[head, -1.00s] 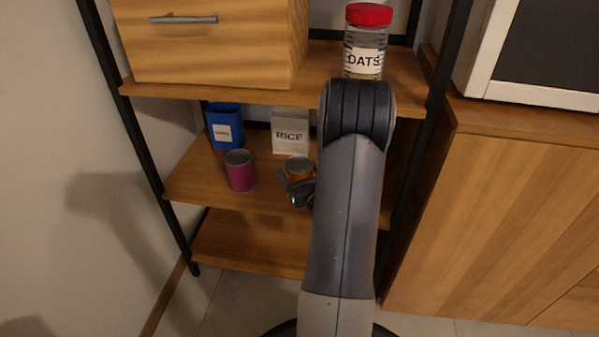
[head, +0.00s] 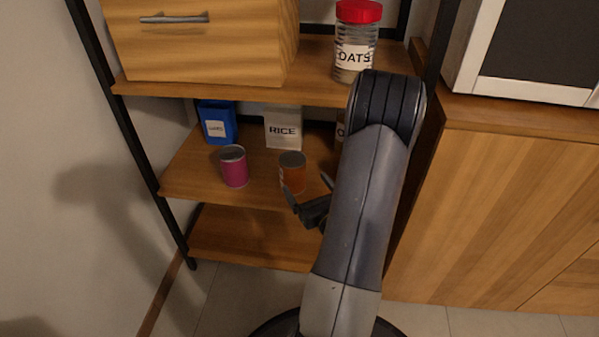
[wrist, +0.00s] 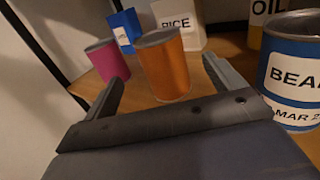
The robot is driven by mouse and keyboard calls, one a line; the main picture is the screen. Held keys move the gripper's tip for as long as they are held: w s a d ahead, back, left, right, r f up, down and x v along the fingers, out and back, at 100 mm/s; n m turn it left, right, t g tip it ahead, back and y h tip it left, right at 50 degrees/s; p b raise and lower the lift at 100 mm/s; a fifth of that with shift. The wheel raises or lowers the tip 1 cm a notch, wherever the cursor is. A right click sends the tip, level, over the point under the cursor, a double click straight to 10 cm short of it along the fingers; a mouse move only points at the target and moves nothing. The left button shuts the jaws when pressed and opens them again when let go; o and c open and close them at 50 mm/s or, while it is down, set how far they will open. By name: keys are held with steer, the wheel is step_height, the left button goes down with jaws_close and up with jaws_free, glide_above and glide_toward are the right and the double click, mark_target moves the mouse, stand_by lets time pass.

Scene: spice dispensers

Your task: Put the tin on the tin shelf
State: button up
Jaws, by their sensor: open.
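An orange tin (head: 293,173) stands upright on the middle shelf (head: 262,190), near its front edge. In the wrist view the orange tin (wrist: 165,68) is just ahead of the fingers and apart from them. A magenta tin (head: 234,168) stands upright to its left and also shows in the wrist view (wrist: 108,62). A blue tin with a white label reading "BEA…" (wrist: 293,65) is at the right of the wrist view; my arm hides it in the head view. My gripper (head: 308,187) is open and empty in front of the orange tin.
Behind the tins stand a blue box (head: 217,124), a white RICE box (head: 284,128) and an OIL container (wrist: 262,12). The upper shelf holds a red-lidded OATS jar (head: 355,45) and a wooden drawer unit (head: 205,55). The lower shelf (head: 245,238) looks bare. A black post (head: 125,125) bounds the left.

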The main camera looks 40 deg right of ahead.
steer(key=shift+v, duration=1.3)
steer(key=shift+c, duration=0.2)
